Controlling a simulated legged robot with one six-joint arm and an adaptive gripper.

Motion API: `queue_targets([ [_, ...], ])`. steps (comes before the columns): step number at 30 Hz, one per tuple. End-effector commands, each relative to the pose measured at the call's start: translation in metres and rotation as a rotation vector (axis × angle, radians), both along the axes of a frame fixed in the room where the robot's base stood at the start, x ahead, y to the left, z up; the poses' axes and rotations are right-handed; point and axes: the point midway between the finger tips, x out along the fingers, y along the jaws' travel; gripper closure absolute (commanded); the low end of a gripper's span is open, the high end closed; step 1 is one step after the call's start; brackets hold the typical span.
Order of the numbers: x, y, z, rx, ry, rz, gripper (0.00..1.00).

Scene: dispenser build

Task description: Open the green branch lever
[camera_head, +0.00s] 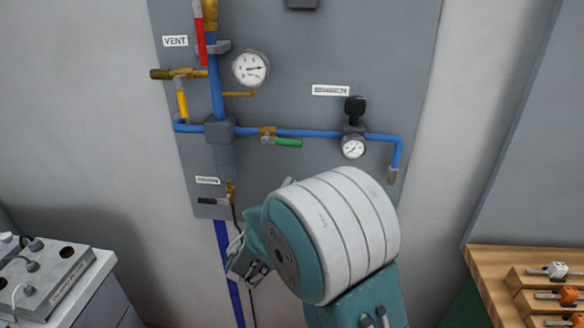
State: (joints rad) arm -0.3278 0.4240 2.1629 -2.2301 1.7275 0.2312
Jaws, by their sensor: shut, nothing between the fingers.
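The green branch lever (288,142) is on a small brass valve (267,131) in the thin blue branch pipe (315,134) on the grey panel. The lever points right, just below the pipe and nearly parallel to it, tilting slightly down at its free end. Nothing touches it. My large white and teal arm joint fills the lower middle, below and to the right of the lever. I cannot make out my gripper's fingers in this view.
Left of the lever are a red lever (200,40), a yellow lever (182,104) and a large gauge (251,68). To the right are a black knob (355,110) and a small gauge (353,146). A wooden rack (490,262) stands at lower right, a grey box (48,280) at lower left.

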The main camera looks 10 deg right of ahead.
Motion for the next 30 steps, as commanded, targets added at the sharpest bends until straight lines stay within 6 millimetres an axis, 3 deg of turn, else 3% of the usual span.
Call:
queue_targets([
  [6, -0.034, 0.018, -0.026, -0.004, 0.006, 0.005, 1.00],
  [12, -0.050, 0.022, -0.037, -0.001, 0.003, 0.002, 1.00],
  [27, -0.052, 0.023, -0.038, 0.000, 0.001, 0.000, 1.00],
  [30, -0.055, 0.014, -0.035, 0.021, 0.006, -0.031, 1.00],
])
